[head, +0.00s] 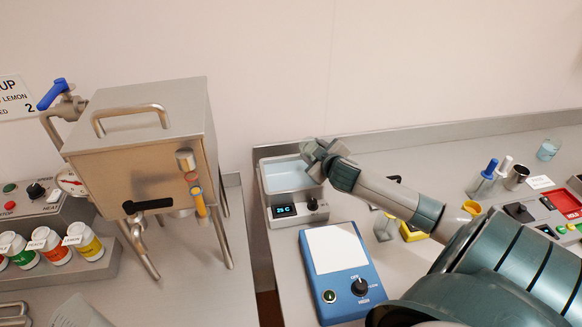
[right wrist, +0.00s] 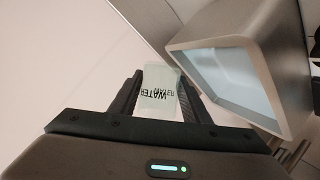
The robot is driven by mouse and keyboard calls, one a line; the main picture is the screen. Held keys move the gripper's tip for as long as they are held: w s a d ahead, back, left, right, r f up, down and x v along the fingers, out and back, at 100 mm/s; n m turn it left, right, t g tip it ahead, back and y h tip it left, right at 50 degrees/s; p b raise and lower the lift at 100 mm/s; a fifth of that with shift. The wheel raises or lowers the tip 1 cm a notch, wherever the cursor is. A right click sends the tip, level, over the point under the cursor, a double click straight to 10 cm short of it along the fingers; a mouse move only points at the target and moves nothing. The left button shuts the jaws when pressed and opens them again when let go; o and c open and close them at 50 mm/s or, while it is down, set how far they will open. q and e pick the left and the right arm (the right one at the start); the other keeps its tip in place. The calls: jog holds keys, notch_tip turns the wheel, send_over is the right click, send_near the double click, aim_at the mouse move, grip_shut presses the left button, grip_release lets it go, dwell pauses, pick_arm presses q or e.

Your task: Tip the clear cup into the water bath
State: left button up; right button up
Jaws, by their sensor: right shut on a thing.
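The water bath (head: 290,175) is a grey metal box with pale blue water and a small display, standing on the right bench near the wall. It also shows in the right wrist view (right wrist: 244,78), to the right of the fingers. My right gripper (head: 318,156) is at the bath's back right rim, shut on the clear cup. The cup (right wrist: 159,92) sits between the two dark fingers in the right wrist view, with a WATER label on it. In the head view the gripper mostly hides it. I cannot tell its exact tilt or whether any liquid is leaving it. My left gripper is not in view.
A blue scale-like device (head: 337,262) stands in front of the bath. A steel hopper (head: 145,150) stands on the left bench, beyond a gap. Several labelled jars (head: 50,246) stand at far left. A beaker (head: 548,150) stands at far right.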

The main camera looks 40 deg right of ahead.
jog(key=shift+s+d+f+m+y, duration=0.2)
jog(key=shift+d+f+m+y, duration=0.1)
jog(key=shift+d, duration=0.15)
jog(key=shift+s+d+r+m+y+p, duration=0.1)
jog(key=shift+d+r+m+y+p, duration=0.4)
jog(key=shift+p, duration=0.5)
jog(key=shift+s+d+f+m, duration=0.15)
jog(key=shift+d+f+m, duration=0.2)
jog(key=shift+d+m, duration=0.15)
jog(key=shift+s+d+f+m+t+y, duration=0.15)
jog(key=shift+d+f+m+t+y, duration=0.2)
jog(key=shift+d+m+y, duration=0.5)
jog(key=shift+a, duration=0.1)
jog(key=shift+f, duration=0.1)
